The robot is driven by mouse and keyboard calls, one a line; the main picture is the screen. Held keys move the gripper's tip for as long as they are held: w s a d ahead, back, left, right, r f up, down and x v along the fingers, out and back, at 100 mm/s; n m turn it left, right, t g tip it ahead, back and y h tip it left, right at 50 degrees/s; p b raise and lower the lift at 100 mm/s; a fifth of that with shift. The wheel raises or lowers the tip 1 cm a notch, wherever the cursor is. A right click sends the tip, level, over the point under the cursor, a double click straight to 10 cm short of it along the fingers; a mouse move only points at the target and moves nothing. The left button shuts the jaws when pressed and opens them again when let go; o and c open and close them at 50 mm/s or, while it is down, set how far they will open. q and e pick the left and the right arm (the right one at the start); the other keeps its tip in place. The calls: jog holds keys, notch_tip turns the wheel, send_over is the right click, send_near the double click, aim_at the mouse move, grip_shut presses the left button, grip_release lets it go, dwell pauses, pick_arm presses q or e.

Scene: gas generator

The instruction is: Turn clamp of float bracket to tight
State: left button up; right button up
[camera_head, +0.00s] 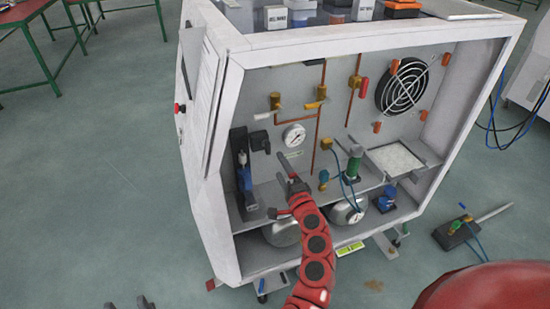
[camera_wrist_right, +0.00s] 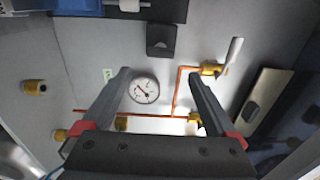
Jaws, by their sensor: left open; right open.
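The float bracket is most likely the upright black holder with a blue part (camera_head: 242,172) at the left inside the cabinet. A black block (camera_head: 260,141) juts out from its upper right, and I take this for the clamp. The block also shows in the right wrist view (camera_wrist_right: 163,40). I cannot tell from these frames how the clamp is turned. My right gripper (camera_head: 278,182) is open and empty, right of the bracket and apart from it. In the right wrist view its fingers (camera_wrist_right: 159,78) frame the gauge. My left gripper (camera_head: 130,304) is open at the bottom left edge, outside the cabinet.
A round gauge (camera_head: 293,135), copper pipes and a white-handled valve (camera_head: 262,117) sit on the back panel. A green-topped part (camera_head: 354,163) stands on the shelf at right. The cabinet's white left post (camera_head: 222,170) flanks the bracket.

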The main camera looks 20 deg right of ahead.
jog(key=s, duration=0.8)
jog(key=shift+d, duration=0.1)
